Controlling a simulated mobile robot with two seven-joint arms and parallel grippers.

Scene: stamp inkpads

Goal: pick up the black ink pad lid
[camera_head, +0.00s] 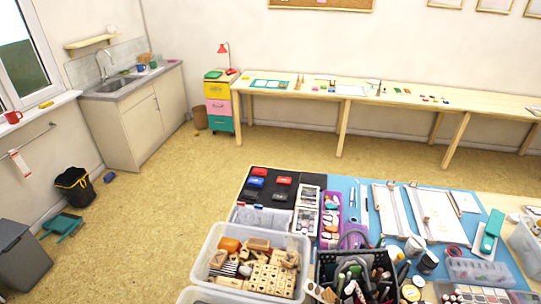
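Several small ink pads lie on a black mat (302,179) on the near table. A red pad (259,171) is at the back left, with a blue pad (256,182) in front of it. Another pad with a red top (284,180) lies to the right. A dark pad (280,195) lies in front of that one, and a second dark pad (250,195) lies at the front left. They are too small to tell which has the black lid, or whether any lid is off its pad. Neither of my grippers is in view.
A clear bin (217,236) of wooden stamps stands in front of the mat. A purple tray (330,198) and a black caddy (324,262) stand to the right, near a blue cutting mat (347,184). Open floor (190,185) lies left of the table.

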